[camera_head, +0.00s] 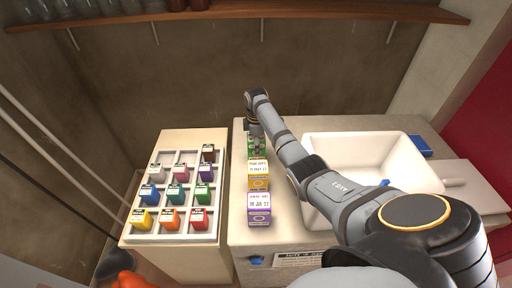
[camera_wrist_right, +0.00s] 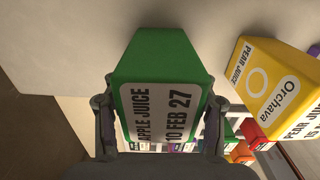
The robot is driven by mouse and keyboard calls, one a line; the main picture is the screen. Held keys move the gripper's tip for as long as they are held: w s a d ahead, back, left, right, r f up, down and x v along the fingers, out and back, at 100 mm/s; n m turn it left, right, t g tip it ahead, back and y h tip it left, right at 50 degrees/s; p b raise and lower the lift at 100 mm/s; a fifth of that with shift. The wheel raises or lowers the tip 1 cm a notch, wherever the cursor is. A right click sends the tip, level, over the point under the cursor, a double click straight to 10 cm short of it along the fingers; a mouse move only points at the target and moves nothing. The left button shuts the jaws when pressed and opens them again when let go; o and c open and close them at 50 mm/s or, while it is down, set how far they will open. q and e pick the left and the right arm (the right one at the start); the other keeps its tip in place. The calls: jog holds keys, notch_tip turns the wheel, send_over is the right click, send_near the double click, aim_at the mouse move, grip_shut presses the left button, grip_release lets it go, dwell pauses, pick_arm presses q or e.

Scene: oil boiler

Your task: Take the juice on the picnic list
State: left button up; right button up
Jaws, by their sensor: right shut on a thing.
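A green juice carton (camera_head: 254,152) stands at the back of a row of cartons on the counter; in the right wrist view its label on the carton (camera_wrist_right: 155,60) reads "APPLE JUICE 10 FEB 27". My right gripper (camera_head: 255,135) is shut on it, with a finger on each side. A yellow pear juice carton (camera_head: 258,182) stands in front of it and also shows at the right of the wrist view (camera_wrist_right: 275,85). A purple carton (camera_head: 259,217) is nearest; its label is too small to read surely. My left gripper is not in view.
A white sink (camera_head: 318,206) lies right of the cartons, under my right arm. A tray (camera_head: 171,239) of several small coloured boxes sits on the left cabinet. A paper (camera_head: 298,259) with unclear text is on the counter front. A wooden shelf (camera_head: 240,12) runs above.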

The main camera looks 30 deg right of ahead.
notch_tip(320, 180, up, 9)
jog(key=shift+r+b, duration=0.2)
jog(key=shift+b, duration=0.65)
jog(key=shift+w+r, duration=0.1)
jog(key=shift+r, duration=0.1)
